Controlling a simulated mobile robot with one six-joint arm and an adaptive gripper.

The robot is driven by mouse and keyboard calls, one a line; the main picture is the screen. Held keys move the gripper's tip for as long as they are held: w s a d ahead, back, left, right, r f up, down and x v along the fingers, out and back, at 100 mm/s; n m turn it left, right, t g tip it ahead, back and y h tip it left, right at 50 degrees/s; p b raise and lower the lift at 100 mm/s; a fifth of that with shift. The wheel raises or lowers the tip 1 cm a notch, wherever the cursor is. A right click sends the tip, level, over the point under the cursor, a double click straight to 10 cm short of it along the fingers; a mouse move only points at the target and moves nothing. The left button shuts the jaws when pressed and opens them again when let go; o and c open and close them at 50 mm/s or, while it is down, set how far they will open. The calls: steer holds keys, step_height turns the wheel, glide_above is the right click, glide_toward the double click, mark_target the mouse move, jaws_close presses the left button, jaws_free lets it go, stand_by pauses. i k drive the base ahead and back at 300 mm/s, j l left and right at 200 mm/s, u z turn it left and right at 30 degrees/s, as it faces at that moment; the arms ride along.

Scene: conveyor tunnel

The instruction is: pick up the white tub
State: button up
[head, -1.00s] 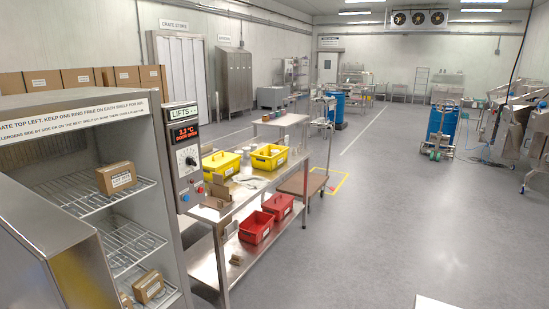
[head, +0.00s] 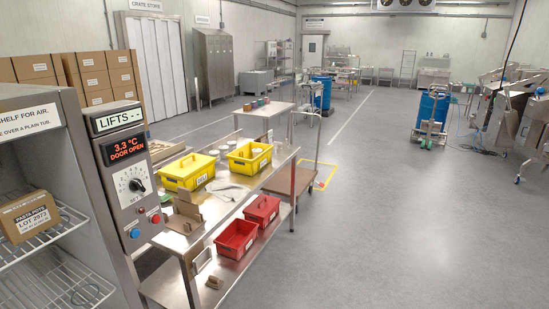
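Small white round items, which look like tubs, stand on the steel table by the yellow crates. One (head: 214,154) is behind the left yellow crate (head: 188,172), and another (head: 231,146) is by the right yellow crate (head: 249,157). Both are partly hidden and too small to read. I cannot tell which is the white tub of the task. My gripper is not in view.
An open chiller cabinet with a control panel (head: 130,180) stands at the left, with a carton (head: 30,216) on its wire shelf. Red crates (head: 236,239) sit on the table's lower shelf. A trolley (head: 290,181) stands beyond. The floor (head: 420,220) at right is clear.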

mark_target(256, 151)
steer(key=i, duration=2.15)
steer(key=i+u, duration=0.1)
steer(key=i, duration=0.45)
steer(key=i+l+u, duration=0.15)
steer(key=i, duration=0.4)
steer(key=i+l+u, duration=0.1)
steer(key=i, duration=0.4)
steer(key=i+l+u, duration=0.1)
steer(key=i+l, duration=0.2)
steer(key=i, duration=0.25)
steer(key=i+l+u, duration=0.15)
steer(key=i+u, duration=0.15)
steer(key=i+l+u, duration=0.25)
steer(key=i+l, duration=0.05)
steer(key=i, duration=0.1)
